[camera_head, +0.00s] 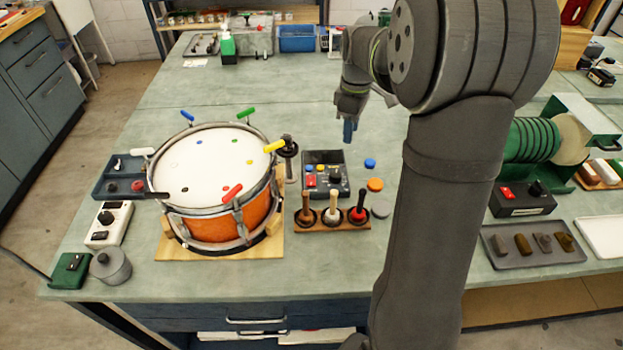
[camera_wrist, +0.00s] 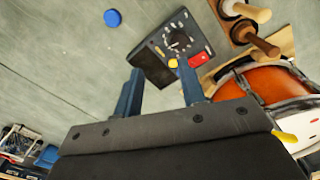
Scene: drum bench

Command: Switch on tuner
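A dark control box (camera_head: 324,172), which looks like the tuner, lies on the bench right of the drum. It has a dark screen, a red switch (camera_head: 311,181), a black knob and small coloured buttons. In the wrist view the box (camera_wrist: 155,68) shows beyond my fingers, with its red switch (camera_wrist: 200,59) near the right fingertip and a yellow button (camera_wrist: 173,63) beside it. My gripper (camera_head: 348,132) hangs above the bench, behind and right of the box. In the wrist view its two blue fingers (camera_wrist: 159,72) are apart with nothing between them. I see no contact with the box.
The orange drum (camera_head: 215,190) with coloured clips stands left of the box. A wooden rack (camera_head: 332,228) of upright-handled tools stands in front. Blue, orange and grey discs (camera_head: 375,185) lie at its right. The bench behind the box is clear.

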